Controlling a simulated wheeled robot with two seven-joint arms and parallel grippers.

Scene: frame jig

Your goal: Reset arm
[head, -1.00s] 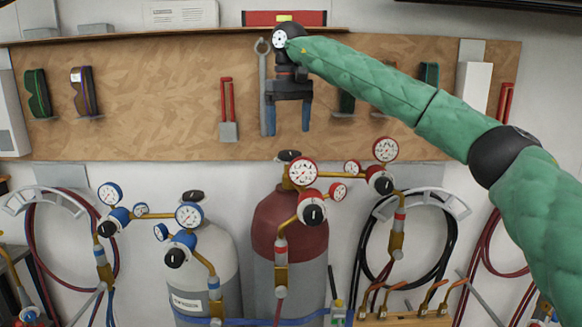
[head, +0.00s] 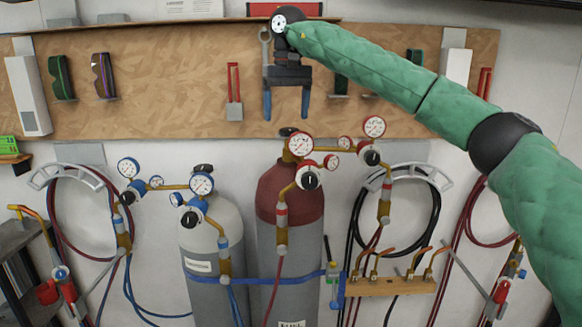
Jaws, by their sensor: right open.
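My right arm (head: 375,65) in its green sleeve comes in from the right. Its gripper (head: 286,113) hangs fingers down in front of the wooden wall board (head: 180,85). The two blue-tipped fingers stand apart with only bare board visible between them, so it is open and empty. A grey wrench (head: 264,48) hangs on the board behind the gripper, partly hidden by it. I cannot tell the depth gap between them. My left gripper is not in view.
Below the board stand a grey gas cylinder (head: 208,250) and a red-topped one (head: 290,195) with gauges. Coiled hoses (head: 437,215) hang on the wall. Torches sit on a wooden rack (head: 390,287).

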